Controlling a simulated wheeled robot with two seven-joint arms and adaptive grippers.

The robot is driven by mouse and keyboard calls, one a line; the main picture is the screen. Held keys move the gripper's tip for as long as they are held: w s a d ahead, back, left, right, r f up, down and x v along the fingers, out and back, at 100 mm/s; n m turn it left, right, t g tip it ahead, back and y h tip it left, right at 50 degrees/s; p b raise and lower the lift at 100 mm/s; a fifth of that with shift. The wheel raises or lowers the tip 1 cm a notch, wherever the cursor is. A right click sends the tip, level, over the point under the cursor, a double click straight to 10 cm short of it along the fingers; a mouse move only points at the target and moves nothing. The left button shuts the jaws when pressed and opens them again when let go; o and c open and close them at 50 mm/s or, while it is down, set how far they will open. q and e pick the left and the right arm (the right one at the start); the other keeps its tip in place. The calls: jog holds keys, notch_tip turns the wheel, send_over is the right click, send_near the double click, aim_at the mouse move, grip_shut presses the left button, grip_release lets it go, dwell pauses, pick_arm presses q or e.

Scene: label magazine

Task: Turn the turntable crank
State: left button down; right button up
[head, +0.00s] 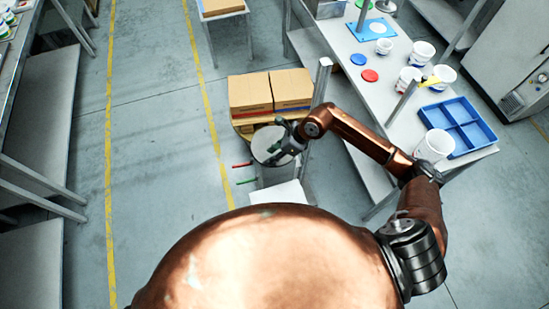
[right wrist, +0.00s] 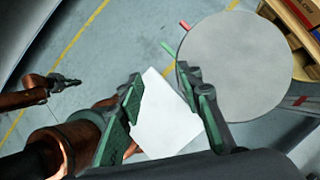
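The turntable (head: 268,143) is a round grey disc on a stand at the middle of the head view. It fills the upper right of the right wrist view (right wrist: 240,65). A red bar (head: 241,165) and a green bar (head: 246,181) stick out near its left side; I cannot tell which is the crank. My right gripper (head: 277,143) is over the disc in the head view. In the right wrist view its green-padded fingers (right wrist: 160,78) are apart with nothing between them. My left gripper (right wrist: 66,82) shows small at the left; its opening is unclear.
A white square plate (head: 280,192) lies beside the turntable. Cardboard boxes (head: 270,92) on a pallet stand behind it. A table at right holds a blue tray (head: 458,126), white tubs (head: 434,146) and discs.

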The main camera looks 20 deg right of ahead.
jog(key=f, duration=0.2)
jog(key=w+d+f+h+p, duration=0.1)
jog(key=f, duration=0.1)
jog(key=d+f+h+p, duration=0.1)
jog(key=f, duration=0.2)
jog(key=shift+w+f+n, duration=0.1)
jog(key=shift+w+n, duration=0.25)
jog(key=shift+n, duration=0.05)
jog(key=shift+a+f, duration=0.2)
jog(key=shift+f, duration=0.35)
grip_shut()
jog(key=shift+w, duration=0.1)
